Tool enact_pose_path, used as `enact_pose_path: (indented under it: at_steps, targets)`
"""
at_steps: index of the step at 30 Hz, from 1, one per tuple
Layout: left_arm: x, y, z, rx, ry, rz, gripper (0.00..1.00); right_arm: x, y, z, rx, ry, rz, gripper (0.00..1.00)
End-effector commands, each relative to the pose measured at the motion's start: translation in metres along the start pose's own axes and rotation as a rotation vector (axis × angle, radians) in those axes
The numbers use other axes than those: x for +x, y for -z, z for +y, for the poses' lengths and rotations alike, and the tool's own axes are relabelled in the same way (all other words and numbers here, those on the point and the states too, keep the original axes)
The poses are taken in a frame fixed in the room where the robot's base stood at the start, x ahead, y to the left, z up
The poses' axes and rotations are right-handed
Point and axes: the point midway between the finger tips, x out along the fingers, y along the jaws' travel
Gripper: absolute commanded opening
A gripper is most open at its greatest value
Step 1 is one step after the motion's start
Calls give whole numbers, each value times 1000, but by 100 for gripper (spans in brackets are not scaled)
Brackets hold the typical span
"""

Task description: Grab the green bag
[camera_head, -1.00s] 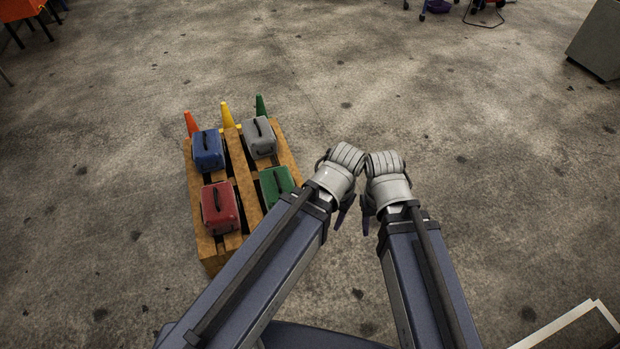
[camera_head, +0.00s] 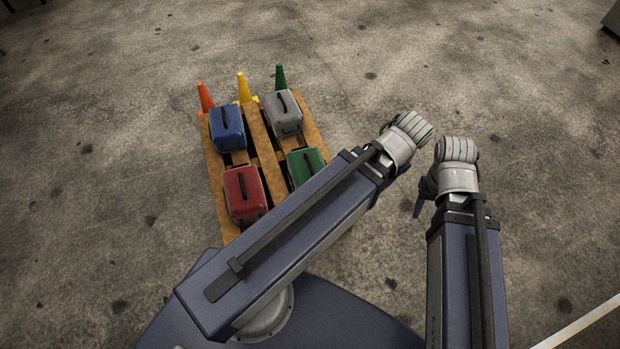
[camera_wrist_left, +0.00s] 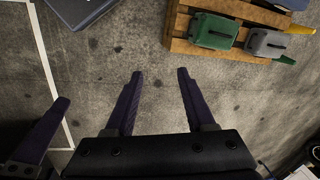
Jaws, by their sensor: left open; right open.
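The green bag (camera_head: 305,162) lies on the wooden pallet (camera_head: 262,150), at its near right, partly hidden behind my left arm in the head view. It also shows whole, with a dark handle, at the top of the left wrist view (camera_wrist_left: 213,31). My left gripper (camera_wrist_left: 158,75) is open and empty over bare floor, apart from the bag. In the head view its wrist is to the right of the pallet. My right gripper (camera_head: 420,207) is to the right of the left one, over bare floor and away from the bag; its fingers are mostly hidden.
A blue bag (camera_head: 227,128), a grey bag (camera_head: 283,114) and a red bag (camera_head: 245,194) share the pallet. Orange (camera_head: 205,97), yellow (camera_head: 244,88) and green (camera_head: 280,77) cones stand at its far end. The floor around is clear.

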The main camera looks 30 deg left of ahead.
Motion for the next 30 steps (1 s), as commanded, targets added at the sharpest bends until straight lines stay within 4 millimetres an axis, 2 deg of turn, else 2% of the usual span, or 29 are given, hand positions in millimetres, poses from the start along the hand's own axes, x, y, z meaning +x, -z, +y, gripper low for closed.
enact_pose_path:
  at_steps: [1, 3, 16, 30]
  targets:
    - [42, 6, -6, 33, 27, 17, 55, 41, 2, -4, 0, 0, 0, 50]
    - [68, 12, -18, 87, 67, 40, 55, 67, 4, -6, 0, 0, 1, 50]
    - [216, 40, -95, 443, 344, 97, 55, 220, 14, -21, 0, -1, 3, 50]
    - [361, 52, -175, 864, 666, -12, 55, 387, 24, -37, 0, -2, 6, 50]
